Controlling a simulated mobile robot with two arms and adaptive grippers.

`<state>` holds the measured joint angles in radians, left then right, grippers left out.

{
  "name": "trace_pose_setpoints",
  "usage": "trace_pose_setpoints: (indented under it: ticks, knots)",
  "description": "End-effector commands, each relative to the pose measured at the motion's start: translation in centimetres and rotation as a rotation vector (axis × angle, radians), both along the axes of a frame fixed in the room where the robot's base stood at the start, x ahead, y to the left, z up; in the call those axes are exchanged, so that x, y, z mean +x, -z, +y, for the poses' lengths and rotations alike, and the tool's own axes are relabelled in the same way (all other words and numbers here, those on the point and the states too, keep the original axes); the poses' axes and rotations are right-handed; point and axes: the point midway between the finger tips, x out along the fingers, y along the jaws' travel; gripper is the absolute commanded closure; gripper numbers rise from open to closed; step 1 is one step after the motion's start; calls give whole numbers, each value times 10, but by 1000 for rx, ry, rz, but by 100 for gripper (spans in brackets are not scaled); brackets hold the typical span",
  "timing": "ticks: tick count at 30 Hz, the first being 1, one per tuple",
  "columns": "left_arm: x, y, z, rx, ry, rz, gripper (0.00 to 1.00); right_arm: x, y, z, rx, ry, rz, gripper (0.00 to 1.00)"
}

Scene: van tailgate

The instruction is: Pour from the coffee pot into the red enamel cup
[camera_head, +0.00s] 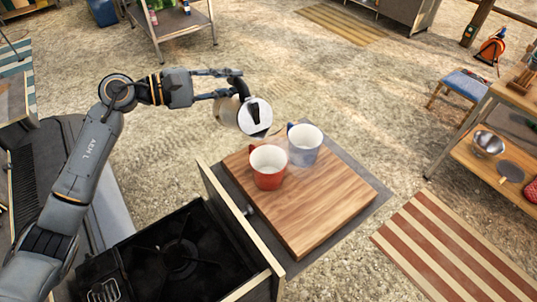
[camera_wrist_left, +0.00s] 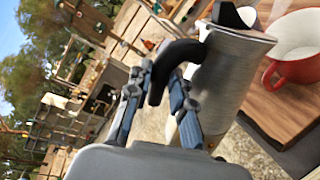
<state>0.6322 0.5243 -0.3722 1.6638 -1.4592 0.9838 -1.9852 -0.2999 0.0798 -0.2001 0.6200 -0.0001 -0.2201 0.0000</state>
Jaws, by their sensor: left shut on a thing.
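The coffee pot (camera_head: 229,112) is pale metal with a black handle. It is in the air beyond the red cup and to its left, and it looks tilted with its lid toward the cups. My left gripper (camera_head: 234,86) is shut on its handle; in the left wrist view the black handle (camera_wrist_left: 178,52) shows between the fingers, beside the silver body of the pot (camera_wrist_left: 226,75). The red enamel cup (camera_head: 268,175) stands upright on a wooden board and also shows in the left wrist view (camera_wrist_left: 296,68). I cannot make out a stream of coffee. My right gripper is not in view.
A blue-grey cup (camera_head: 305,154) stands on the wooden board (camera_head: 313,211), right beside the red cup. A black stove (camera_head: 175,262) is at the near left, with an upright panel (camera_head: 226,206) between it and the board. The board's near and right parts are clear.

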Motion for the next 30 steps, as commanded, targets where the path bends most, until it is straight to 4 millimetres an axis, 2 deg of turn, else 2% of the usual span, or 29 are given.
trace_pose_setpoints:
  ticks: [11,30]
  knots:
    - [-6,-4,-3,36,1,-80,100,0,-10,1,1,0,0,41]
    - [-18,-22,-10,110,1,-215,100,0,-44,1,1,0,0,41]
